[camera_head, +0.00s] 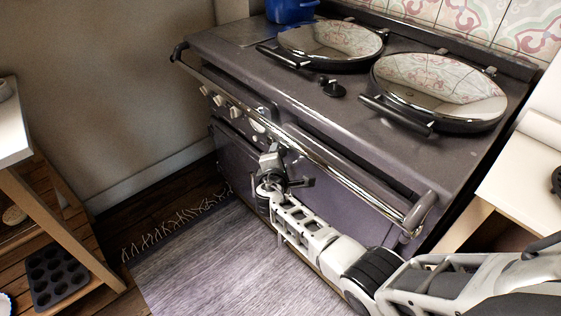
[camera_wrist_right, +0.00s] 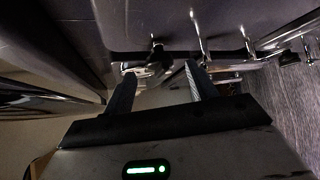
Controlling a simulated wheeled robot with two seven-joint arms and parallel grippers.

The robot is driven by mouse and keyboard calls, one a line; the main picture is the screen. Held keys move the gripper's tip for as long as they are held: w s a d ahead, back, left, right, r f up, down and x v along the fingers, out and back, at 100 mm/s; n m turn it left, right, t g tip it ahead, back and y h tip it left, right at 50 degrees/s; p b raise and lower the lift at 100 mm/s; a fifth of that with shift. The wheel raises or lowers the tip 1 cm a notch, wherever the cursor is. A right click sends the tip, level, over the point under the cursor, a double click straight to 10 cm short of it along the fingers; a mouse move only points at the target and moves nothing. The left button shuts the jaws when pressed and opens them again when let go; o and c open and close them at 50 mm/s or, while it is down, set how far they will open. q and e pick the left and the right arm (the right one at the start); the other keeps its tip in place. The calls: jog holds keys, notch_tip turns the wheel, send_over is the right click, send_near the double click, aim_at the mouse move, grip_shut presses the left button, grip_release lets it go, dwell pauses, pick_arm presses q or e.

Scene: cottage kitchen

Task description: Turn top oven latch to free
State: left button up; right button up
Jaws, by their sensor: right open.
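The oven is a dark purple-grey range cooker (camera_head: 300,105) with chrome-lidded hotplates on top and doors on its front. My right arm reaches in from the lower right, and its gripper (camera_head: 272,162) is at the cooker's front, below the chrome rail. In the right wrist view the gripper (camera_wrist_right: 160,76) is open, its two dark fingers apart. A small metal latch-like fitting (camera_wrist_right: 155,58) on the dark door shows beyond and between the fingertips. I cannot tell if they touch it, or which way it is turned. In the head view my gripper hides that spot. My left gripper is not in view.
The chrome rail (camera_head: 330,172) runs along the front just above my right gripper. White knobs (camera_head: 218,99) sit on the front at left. A fringed grey rug (camera_head: 215,255) covers the floor before the cooker. A wooden shelf unit (camera_head: 50,200) holds a muffin tin (camera_head: 55,275).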

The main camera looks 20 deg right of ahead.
jog(key=b+x, duration=0.2)
jog(key=x, duration=0.2)
jog(key=shift+f, duration=0.15)
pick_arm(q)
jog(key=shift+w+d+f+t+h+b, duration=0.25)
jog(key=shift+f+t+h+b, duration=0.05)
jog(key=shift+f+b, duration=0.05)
pick_arm(e)
jog(key=shift+w+d, duration=0.1)
jog(key=shift+w, duration=0.2)
